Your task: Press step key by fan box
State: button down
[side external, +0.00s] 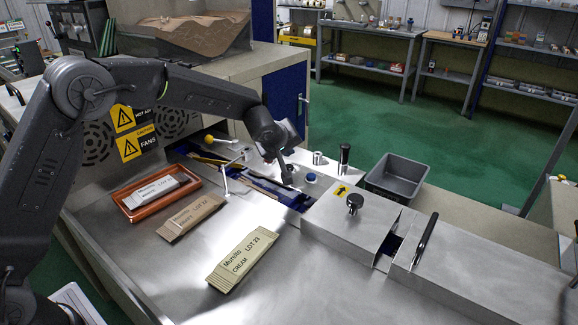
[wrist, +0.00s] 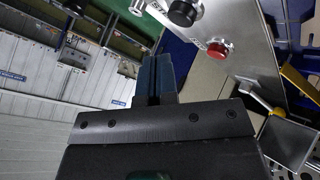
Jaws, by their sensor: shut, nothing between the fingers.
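My gripper (side external: 287,174) is low over the blue mechanism at the centre of the bench, with its fingers together and empty. In the wrist view its closed fingers (wrist: 155,78) point up the picture, beside a grey metal panel (wrist: 240,30). A red button (wrist: 218,48) and a black round knob (wrist: 183,12) sit on that panel, right of the fingers and apart from them in the picture. The fan box (side external: 150,115) with round grilles and a yellow "FANS" label stands behind my arm at the left. I cannot tell which control is the step key.
Wrapped bars lie on the steel bench: one in an orange tray (side external: 131,211), a tan one (side external: 190,218) and a cream one (side external: 241,262). A steel cover with a black knob (side external: 354,202) and a grey bin (side external: 396,178) are at the right.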

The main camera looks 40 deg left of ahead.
aim_at(287, 166)
jog(key=shift+f, duration=0.65)
jog(key=shift+f, duration=0.15)
dwell(1.5)
jog(key=shift+f, duration=0.25)
jog(key=shift+f, duration=0.5)
dwell(0.9)
jog(key=shift+r, duration=0.95)
jog(key=shift+r, duration=2.5)
